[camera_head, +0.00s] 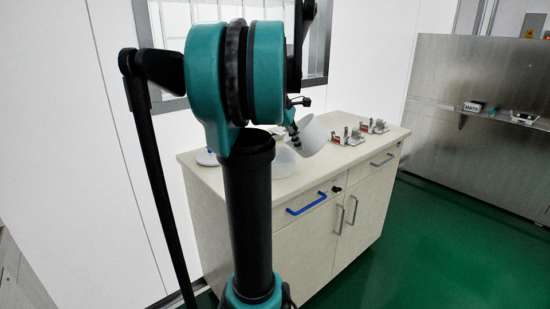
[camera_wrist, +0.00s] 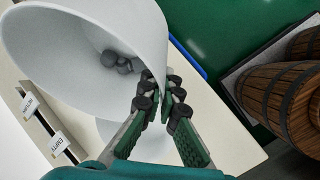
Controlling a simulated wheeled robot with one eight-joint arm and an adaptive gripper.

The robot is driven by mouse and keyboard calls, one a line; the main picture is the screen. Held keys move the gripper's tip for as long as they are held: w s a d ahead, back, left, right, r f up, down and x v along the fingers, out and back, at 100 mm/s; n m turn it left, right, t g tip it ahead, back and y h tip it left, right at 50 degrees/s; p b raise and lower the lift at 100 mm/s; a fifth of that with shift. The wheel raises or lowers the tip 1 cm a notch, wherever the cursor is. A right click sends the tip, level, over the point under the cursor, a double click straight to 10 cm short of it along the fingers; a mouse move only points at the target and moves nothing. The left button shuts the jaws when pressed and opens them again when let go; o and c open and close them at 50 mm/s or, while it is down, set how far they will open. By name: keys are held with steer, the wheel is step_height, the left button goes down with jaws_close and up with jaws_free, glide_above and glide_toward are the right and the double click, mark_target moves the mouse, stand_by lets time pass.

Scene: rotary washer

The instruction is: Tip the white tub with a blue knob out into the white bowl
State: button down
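The white tub (camera_head: 313,136) is held up and tilted above the worktop, by the white bowl (camera_head: 284,163). In the wrist view the tub (camera_wrist: 95,25) fills the upper left, its mouth partly facing the camera. Several dark round pieces (camera_wrist: 116,62) lie inside it. My gripper (camera_wrist: 163,92) has its fingers closed together at the tub's wall, near the rim; it also shows in the head view (camera_head: 292,127). No blue knob is visible on the tub. The tub hides much of the bowl in the wrist view.
The worktop (camera_head: 335,172) carries small metal-and-red items (camera_head: 347,135) at the right and a white object (camera_head: 206,157) at the left, partly behind my arm. A blue drawer handle (camera_head: 306,203) sticks out in front. Wooden barrels (camera_wrist: 280,95) show at the right.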

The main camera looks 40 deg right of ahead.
mark_target(290, 142)
steer(key=shift+w+a+f+g+h, duration=0.25)
steer(key=shift+f+g+h, duration=0.2)
steer(key=shift+g+h, duration=0.45)
stand_by(0.8)
steer(key=shift+w+a+r+n+g+h+p, duration=0.2)
steer(key=shift+r+n+g+h+p, duration=0.15)
steer(key=shift+h+p, duration=0.3)
stand_by(0.8)
steer(key=shift+w+a+f+g+h, duration=0.2)
steer(key=shift+f+g+h, duration=0.25)
steer(key=shift+h, duration=0.3)
stand_by(0.6)
steer(key=shift+w+a+r+g+h, duration=0.35)
steer(key=shift+w+a+g+h, duration=0.3)
steer(key=shift+a, duration=0.2)
stand_by(0.5)
steer(key=shift+w+a+r+n+g+h, duration=0.15)
steer(key=shift+w+a+n+g+h, duration=0.15)
steer(key=shift+h, duration=0.25)
steer(key=shift+w+a+r+n+g+h, duration=0.1)
steer(key=shift+a+r+g+h, duration=0.05)
steer(key=shift+g+h, duration=0.3)
stand_by(1.2)
